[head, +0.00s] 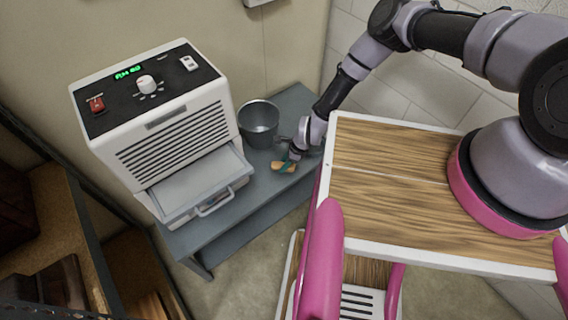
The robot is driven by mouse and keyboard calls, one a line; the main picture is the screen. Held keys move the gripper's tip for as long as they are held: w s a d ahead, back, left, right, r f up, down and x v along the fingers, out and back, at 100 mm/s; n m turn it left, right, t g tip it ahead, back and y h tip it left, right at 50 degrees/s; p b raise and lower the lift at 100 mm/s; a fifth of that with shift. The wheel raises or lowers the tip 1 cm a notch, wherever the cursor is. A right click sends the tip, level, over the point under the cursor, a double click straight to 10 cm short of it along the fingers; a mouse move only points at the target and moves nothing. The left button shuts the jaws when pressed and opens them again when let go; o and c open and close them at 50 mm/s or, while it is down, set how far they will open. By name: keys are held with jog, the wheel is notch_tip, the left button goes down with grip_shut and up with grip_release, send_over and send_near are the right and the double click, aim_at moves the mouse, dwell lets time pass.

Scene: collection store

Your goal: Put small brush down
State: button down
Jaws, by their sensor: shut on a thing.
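My gripper (290,157) is low over the grey bench (262,190), just right of the open drawer and in front of the metal bucket. It is shut on the small brush (284,167), which shows as a small tan and green shape at the fingertips. The brush is at or close above the bench top; I cannot tell whether it touches. The fingers and part of the brush are small and partly hidden.
A white dehumidifier (165,120) stands on the bench with its drawer (205,185) pulled out. A grey metal bucket (259,120) stands behind my gripper. Bare bench lies in front of the brush. Wooden shelving (60,230) is at the left.

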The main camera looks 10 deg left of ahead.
jog(key=shift+c, duration=2.1)
grip_release()
jog(key=shift+f, duration=0.1)
jog(key=v, duration=1.2)
